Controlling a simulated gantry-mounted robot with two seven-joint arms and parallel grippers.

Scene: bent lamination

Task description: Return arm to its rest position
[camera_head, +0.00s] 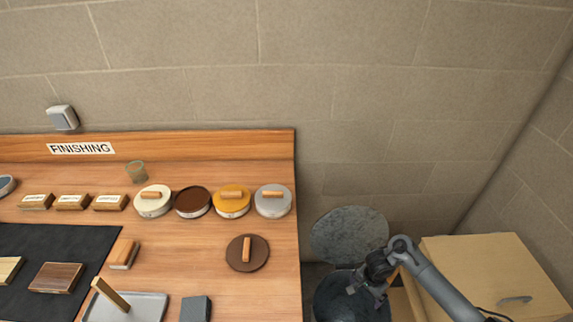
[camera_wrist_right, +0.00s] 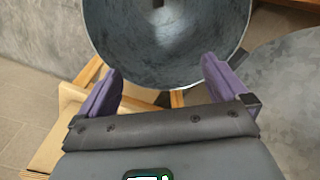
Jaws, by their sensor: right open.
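My right gripper (camera_head: 368,284) is off the right end of the wooden bench, over a dark round bin (camera_head: 345,300). In the right wrist view my right gripper (camera_wrist_right: 163,88) has its two purple fingers wide apart with nothing between them. The bin's dark round opening (camera_wrist_right: 165,45) shows beyond the fingertips. My left gripper is not in view.
The bench (camera_head: 215,285) holds several round tins along its back, such as a grey one (camera_head: 273,205), and a brown lid (camera_head: 247,258) with a wooden handle. A round grey lid (camera_head: 349,236) stands behind the bin. A pale cabinet (camera_head: 490,265) stands at right.

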